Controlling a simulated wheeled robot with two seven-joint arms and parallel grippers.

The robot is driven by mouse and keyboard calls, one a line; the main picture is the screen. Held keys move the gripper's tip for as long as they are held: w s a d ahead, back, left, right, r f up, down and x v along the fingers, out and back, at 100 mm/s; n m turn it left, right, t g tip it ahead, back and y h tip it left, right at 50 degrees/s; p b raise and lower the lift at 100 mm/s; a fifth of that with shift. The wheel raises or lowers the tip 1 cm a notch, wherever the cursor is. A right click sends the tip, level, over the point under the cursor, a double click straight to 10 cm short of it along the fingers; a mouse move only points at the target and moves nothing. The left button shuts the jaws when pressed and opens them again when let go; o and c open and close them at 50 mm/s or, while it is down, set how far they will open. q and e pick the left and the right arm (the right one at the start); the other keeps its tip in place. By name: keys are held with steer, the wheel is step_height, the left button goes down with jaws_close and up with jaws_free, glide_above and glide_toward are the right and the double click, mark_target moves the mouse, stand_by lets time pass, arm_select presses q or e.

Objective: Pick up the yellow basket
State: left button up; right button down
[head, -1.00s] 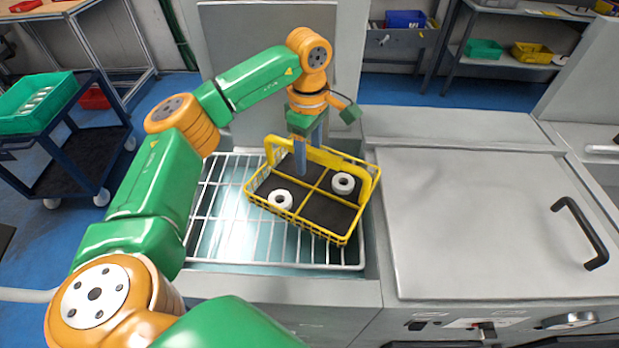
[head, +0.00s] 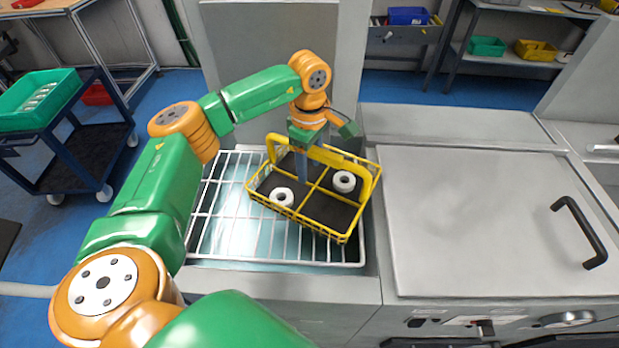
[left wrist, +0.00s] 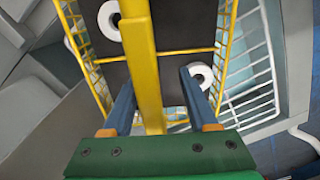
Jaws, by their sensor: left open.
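The yellow basket (head: 347,235) sits on the wire rack, turned at an angle. Its raised yellow handle bar spans the middle, and its floor is dark. Two white rings lie inside, one at left (head: 282,196) and one at right (head: 344,181). My left gripper (head: 303,178) points down over the basket. In the left wrist view the open gripper (left wrist: 156,82) has one blue finger on each side of the basket's handle (left wrist: 142,55). Gaps show between the fingers and the bar. The fingertips' exact depth is hard to tell. My right gripper is out of view.
The wire rack (head: 215,224) lies in a metal basin, with bare room left of the basket. A metal lid (head: 465,220) with a black handle (head: 580,232) is at right. A blue cart (head: 65,150) with a green bin (head: 40,97) stands at far left.

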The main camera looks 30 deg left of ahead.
arm_select(q)
jaws_close()
stand_by(1.4)
